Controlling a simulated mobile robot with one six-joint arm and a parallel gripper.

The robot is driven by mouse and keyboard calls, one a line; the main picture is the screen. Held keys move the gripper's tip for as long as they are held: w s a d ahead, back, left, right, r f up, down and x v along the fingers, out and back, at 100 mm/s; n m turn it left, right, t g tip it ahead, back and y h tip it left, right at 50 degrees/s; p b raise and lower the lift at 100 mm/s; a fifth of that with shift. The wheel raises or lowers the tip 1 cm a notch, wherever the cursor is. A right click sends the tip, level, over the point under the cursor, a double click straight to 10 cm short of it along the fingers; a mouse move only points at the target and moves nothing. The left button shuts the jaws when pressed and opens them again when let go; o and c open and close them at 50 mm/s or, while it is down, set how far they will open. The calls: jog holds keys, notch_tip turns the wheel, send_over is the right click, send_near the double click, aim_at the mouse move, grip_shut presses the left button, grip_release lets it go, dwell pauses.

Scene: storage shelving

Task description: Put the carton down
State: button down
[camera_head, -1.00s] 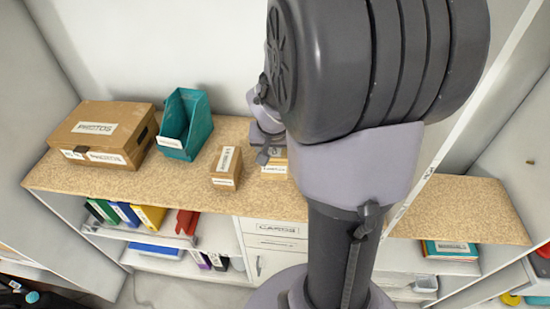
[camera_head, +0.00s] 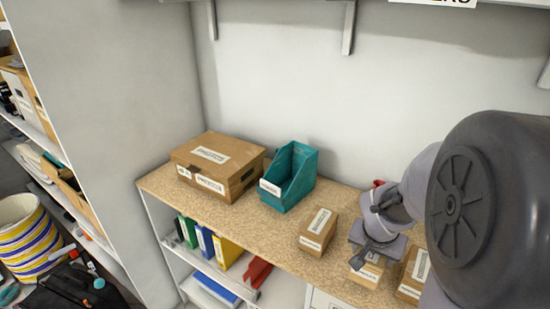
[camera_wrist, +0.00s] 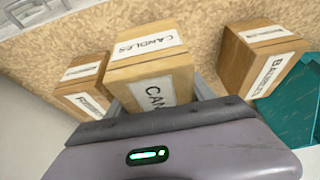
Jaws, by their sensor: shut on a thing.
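The carton in my gripper is a small brown box with white labels reading CANDLES; it shows in the wrist view (camera_wrist: 150,68) and partly in the head view (camera_head: 367,271). My gripper (camera_head: 372,256) is shut on it, with the fingers along its sides in the wrist view (camera_wrist: 160,95). The carton is at the speckled counter (camera_head: 270,225), between two other small cartons. I cannot tell whether its base touches the counter. My gripper hides part of it in the head view.
One small carton (camera_head: 319,232) stands left of the held one, and another (camera_head: 413,275) stands close on its right. A teal open bin (camera_head: 288,178) and a large brown box (camera_head: 217,165) stand farther left. A wall rises behind the counter.

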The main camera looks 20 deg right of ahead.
jog(key=w, duration=0.1)
jog(key=d, duration=0.1)
jog(key=w, duration=0.1)
jog(key=shift+w+d+f, duration=0.25)
jog(key=shift+w+d, duration=0.05)
jog(key=shift+d, duration=0.05)
jog(key=shift+f+b, duration=1.25)
jog(key=shift+f, duration=0.6)
jog(key=shift+c, duration=1.8)
grip_release()
